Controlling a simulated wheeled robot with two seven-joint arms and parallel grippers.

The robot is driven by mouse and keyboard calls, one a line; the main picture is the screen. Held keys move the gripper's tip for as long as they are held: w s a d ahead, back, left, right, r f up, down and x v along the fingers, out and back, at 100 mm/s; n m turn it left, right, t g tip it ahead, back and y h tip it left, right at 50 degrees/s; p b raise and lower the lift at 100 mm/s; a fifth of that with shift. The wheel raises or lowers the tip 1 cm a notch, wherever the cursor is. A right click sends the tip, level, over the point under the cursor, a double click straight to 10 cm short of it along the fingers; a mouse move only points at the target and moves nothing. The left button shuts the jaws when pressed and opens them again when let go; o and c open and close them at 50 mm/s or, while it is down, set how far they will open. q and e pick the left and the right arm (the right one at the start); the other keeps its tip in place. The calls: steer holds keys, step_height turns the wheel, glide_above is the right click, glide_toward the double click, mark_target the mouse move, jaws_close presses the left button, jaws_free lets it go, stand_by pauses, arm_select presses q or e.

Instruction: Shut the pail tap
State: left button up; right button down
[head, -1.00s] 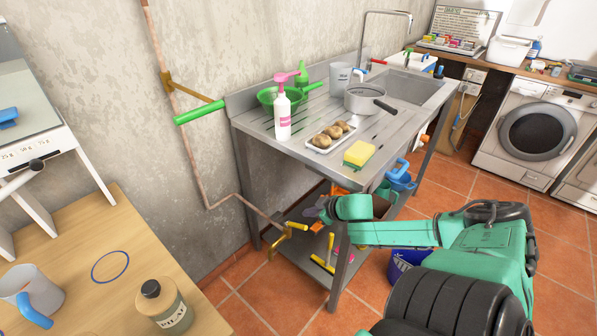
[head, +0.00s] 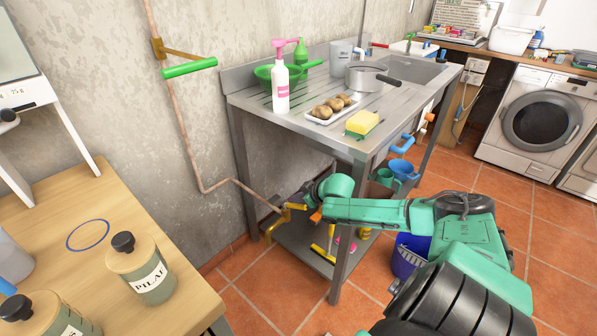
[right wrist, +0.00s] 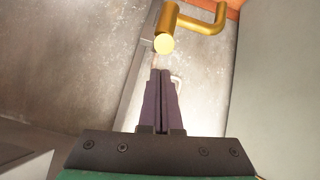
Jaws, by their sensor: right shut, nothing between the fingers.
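A low brass tap with a yellow handle (head: 275,228) sits at the end of the copper pipe under the left side of the steel sink table. In the right wrist view a gold-coloured bent bar with a round end (right wrist: 165,42) lies just beyond my fingertips, with a gap in the picture. My right gripper (head: 308,192) is beside the low tap, partly hidden by its own wrist. Its dark fingers (right wrist: 160,74) are together and empty. A dark blue pail (head: 408,258) stands on the floor, partly behind my right arm. My left gripper is not in view.
A green lever (head: 190,68) sits higher on the wall pipe. The table's front leg (head: 345,240) stands close to my right arm. A lower shelf (head: 290,232) holds a yellow-handled tool. A wooden table (head: 185,305) with jars is at lower left.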

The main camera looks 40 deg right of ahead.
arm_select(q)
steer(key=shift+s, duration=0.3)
arm_select(e)
steer(key=shift+s+d+f, duration=0.15)
steer(key=shift+s+f, duration=0.2)
steer(key=shift+f, duration=0.2)
